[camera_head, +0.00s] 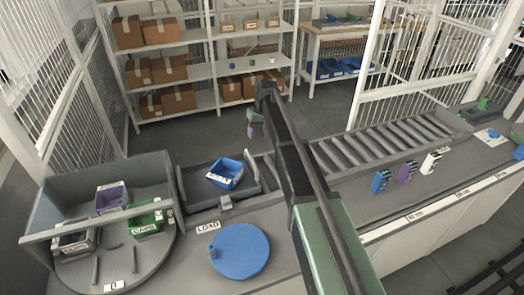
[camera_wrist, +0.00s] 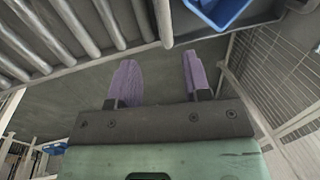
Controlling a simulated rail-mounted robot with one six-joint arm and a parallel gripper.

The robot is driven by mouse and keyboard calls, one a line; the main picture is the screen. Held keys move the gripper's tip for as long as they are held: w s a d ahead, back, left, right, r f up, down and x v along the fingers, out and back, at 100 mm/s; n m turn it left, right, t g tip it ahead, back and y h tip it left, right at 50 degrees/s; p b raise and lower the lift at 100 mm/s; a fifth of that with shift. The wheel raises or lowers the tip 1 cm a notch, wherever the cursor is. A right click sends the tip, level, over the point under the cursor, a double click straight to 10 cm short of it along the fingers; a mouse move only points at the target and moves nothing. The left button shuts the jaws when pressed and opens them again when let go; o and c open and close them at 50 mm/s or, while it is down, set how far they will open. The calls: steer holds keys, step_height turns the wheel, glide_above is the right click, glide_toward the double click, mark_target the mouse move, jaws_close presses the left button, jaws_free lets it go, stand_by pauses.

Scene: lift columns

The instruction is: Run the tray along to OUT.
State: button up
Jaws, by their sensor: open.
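A dark grey tray (camera_head: 186,203) sits at the left end of the roller line, behind a sign reading LOAD (camera_head: 208,227). A small blue bin (camera_head: 225,173) with a white label stands in it. A light grey block (camera_head: 225,203) is on the tray's front side. The blue bin also shows at the top edge of the wrist view (camera_wrist: 218,10). My gripper (camera_head: 256,128) is beyond the rollers, to the right of the tray and apart from it. Its purple fingers are spread and empty in the wrist view (camera_wrist: 158,66). I cannot read any OUT sign.
The roller conveyor (camera_head: 385,145) runs right; my arm hides part of it. A turntable (camera_head: 150,262) with several labelled bins is at left. A blue disc (camera_head: 240,252) lies on the counter. Small blue (camera_head: 380,181), purple (camera_head: 405,172) and white (camera_head: 430,162) items stand before the rollers.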

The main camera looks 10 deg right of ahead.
mark_target(251, 156)
steer(key=b+x, duration=1)
steer(key=x, duration=0.1)
steer(key=shift+s+a+b, duration=0.2)
steer(key=shift+a+b, duration=0.05)
steer(key=shift+b, duration=0.15)
steer(key=shift+r, duration=0.1)
jaws_close()
